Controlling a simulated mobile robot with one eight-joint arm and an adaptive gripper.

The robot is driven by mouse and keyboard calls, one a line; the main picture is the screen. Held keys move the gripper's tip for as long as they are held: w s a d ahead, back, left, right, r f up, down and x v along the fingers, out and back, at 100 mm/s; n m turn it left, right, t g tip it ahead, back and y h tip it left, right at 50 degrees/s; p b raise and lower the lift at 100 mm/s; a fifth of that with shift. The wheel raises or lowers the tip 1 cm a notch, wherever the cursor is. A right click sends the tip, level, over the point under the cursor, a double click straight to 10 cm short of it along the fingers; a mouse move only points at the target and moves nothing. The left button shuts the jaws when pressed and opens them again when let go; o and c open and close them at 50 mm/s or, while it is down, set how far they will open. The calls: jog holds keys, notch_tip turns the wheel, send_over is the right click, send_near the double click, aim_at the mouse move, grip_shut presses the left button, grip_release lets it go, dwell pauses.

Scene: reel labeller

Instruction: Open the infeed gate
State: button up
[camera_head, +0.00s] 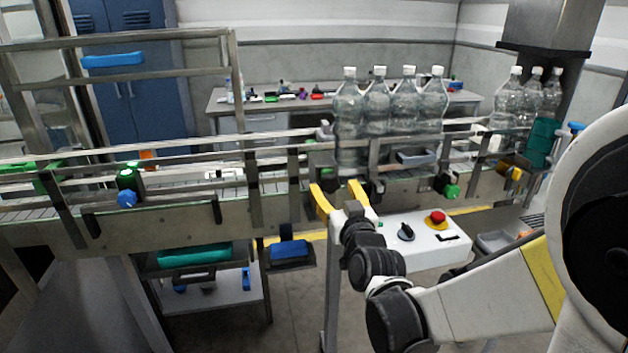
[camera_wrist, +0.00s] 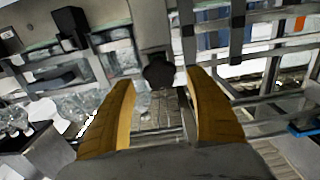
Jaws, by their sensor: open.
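My gripper (camera_head: 339,197) is at the front side of the conveyor, just left of the row of bottles, with its two yellow fingers apart and nothing between them in the head view. In the wrist view my gripper (camera_wrist: 162,105) has its fingers spread towards a dark round knob (camera_wrist: 159,72) on a grey bracket. The knob lies ahead, between the finger lines, and I see no contact. It may belong to the infeed gate; I cannot tell for sure. In the head view, my gripper and the rails hide much of that spot, so the gate's position is unclear.
Several clear bottles (camera_head: 376,105) stand on the conveyor (camera_head: 175,226) beyond my gripper. A white control box (camera_head: 405,262) with a red button (camera_head: 437,217) and black switch (camera_head: 406,232) sits close to my arm. A blue block (camera_head: 290,250) is below the rail at left.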

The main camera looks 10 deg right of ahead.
aim_at(331, 184)
jog(key=shift+w, duration=1.65)
jog(key=shift+c, duration=0.6)
jog(key=shift+s, duration=0.1)
grip_shut()
